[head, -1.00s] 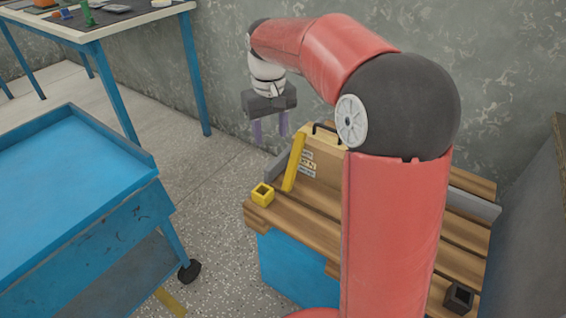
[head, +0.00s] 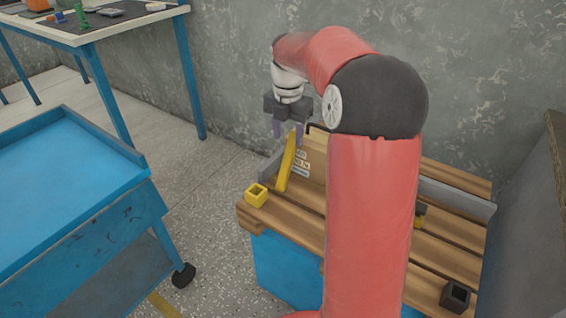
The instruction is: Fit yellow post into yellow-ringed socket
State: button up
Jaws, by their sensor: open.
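The yellow post (head: 286,166) stands tilted on the wooden slatted bench top, its top towards the right, seemingly leaning on a tan box with a label. The yellow square socket (head: 257,196) sits at the bench's left edge, just left of the post's lower end; its opening faces up and looks empty. My gripper (head: 287,134) points down with its purple fingers apart, at the post's upper end in the picture. I cannot tell whether the post's top is between the fingers or behind them.
A dark square socket (head: 455,297) sits at the bench's front right. A small yellow and dark thing (head: 419,213) is partly hidden by my arm. A grey rail (head: 456,197) runs along the back. A blue cart (head: 65,190) stands left, with floor between.

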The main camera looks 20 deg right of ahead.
aim_at(288, 155)
jog(key=f, duration=0.5)
jog(key=f+b, duration=0.1)
jog(key=f, duration=0.1)
jog(key=shift+s+a+f, duration=0.15)
jog(key=shift+s+f, duration=0.15)
grip_shut()
